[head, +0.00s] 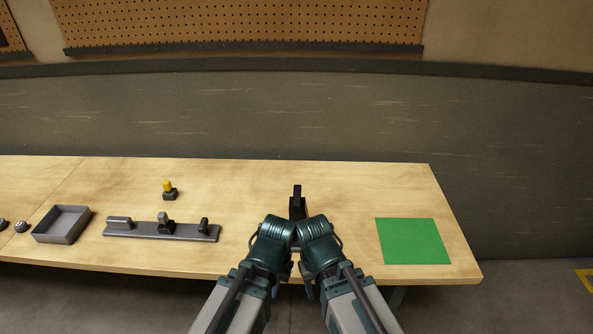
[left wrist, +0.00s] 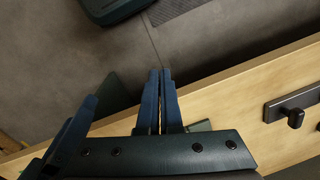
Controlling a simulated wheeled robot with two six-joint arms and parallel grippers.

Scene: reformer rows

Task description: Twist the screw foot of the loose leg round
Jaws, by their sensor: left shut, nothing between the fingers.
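My left gripper (left wrist: 161,76) shows in the left wrist view with its two blue fingers together and nothing between them. They point over the grey floor beside the bench edge. I cannot make out a loose leg or screw foot in either view.
The wooden bench (head: 340,175) carries a green mat (head: 413,241), a dark upright piece (head: 297,203) just beyond my arms, a grey rail with handles (head: 140,229), a grey tray (head: 63,225) and a yellow-topped knob (head: 168,188). The bench top between them is clear.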

